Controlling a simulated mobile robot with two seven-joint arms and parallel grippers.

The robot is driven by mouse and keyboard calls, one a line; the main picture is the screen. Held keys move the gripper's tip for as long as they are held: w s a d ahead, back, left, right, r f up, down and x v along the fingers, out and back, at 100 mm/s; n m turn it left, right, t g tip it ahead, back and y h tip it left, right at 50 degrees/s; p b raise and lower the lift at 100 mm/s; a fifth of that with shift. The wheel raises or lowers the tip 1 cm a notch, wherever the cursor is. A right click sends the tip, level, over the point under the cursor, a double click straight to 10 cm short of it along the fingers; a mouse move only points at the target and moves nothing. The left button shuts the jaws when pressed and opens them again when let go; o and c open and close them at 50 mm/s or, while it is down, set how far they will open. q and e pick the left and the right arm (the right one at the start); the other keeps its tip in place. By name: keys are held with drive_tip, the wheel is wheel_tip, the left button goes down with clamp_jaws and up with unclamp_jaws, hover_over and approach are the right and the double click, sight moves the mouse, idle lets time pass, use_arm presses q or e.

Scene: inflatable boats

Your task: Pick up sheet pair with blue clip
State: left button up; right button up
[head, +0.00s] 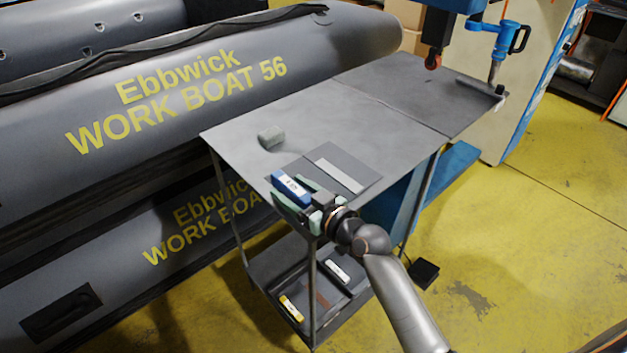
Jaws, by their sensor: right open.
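A blue clip (290,185) with a white label sits near the front edge of the grey tabletop. My right gripper (296,193), with pale green fingers, is open right at the clip. One finger shows on the near side of the clip and the other on its far side. I cannot tell whether they touch it. My left gripper is not in view.
The lower shelf holds sheets with a white clip (337,270) and a yellow clip (291,308). Grey boats (150,60) stand at left; a blue machine overhangs the far end.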

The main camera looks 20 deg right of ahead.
drive_tip(key=shift+c, duration=0.3)
clamp_jaws()
idle(0.3)
